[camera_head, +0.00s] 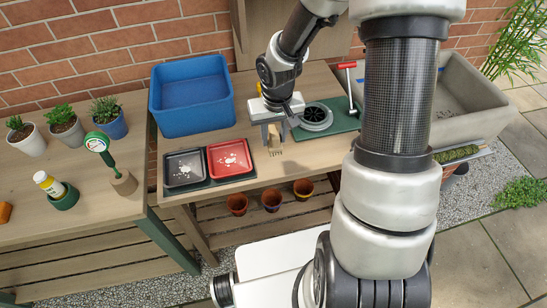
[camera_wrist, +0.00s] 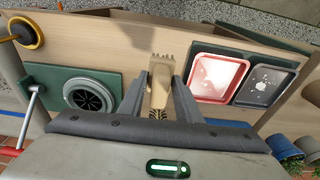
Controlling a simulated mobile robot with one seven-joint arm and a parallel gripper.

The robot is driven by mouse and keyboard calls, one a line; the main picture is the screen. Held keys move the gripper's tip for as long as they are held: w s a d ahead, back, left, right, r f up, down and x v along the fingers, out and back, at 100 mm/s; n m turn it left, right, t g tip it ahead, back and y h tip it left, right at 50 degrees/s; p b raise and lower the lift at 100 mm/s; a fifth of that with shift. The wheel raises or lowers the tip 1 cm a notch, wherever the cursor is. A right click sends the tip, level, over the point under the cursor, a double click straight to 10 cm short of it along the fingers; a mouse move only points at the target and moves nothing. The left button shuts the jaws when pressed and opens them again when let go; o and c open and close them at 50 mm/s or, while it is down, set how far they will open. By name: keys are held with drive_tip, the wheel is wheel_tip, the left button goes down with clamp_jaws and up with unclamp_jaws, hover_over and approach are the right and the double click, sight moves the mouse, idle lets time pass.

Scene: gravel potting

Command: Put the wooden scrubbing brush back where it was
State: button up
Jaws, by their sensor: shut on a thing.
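The wooden scrubbing brush (camera_wrist: 159,85) is between the two fingers of my gripper (camera_wrist: 161,92) in the wrist view. My gripper is shut on it. In the head view the brush (camera_head: 275,145) hangs below my gripper (camera_head: 274,134), over the wooden table (camera_head: 230,204). It lies between the red tray on its left and the green board on its right. Whether its lower end touches the table I cannot tell. Part of the brush is hidden by my gripper.
A red tray (camera_head: 230,158) and a black tray (camera_head: 184,169) stand left of my gripper. A blue bin (camera_head: 191,95) stands behind. A red-handled tool (camera_head: 347,67) stands near the trough (camera_head: 462,82).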

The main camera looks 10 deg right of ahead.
drive_tip(key=shift+f+b, duration=0.55)
drive_tip(key=shift+f, duration=2.85)
drive_tip(key=shift+f, duration=0.1)
drive_tip(key=o, duration=1)
drive_tip(key=r, duration=0.4)
drive_tip(key=s+r+p, duration=0.1)
drive_tip(key=r, duration=0.3)
drive_tip(key=r+p, duration=0.1)
drive_tip(key=r, duration=0.3)
drive_tip(key=shift+s, duration=0.4)
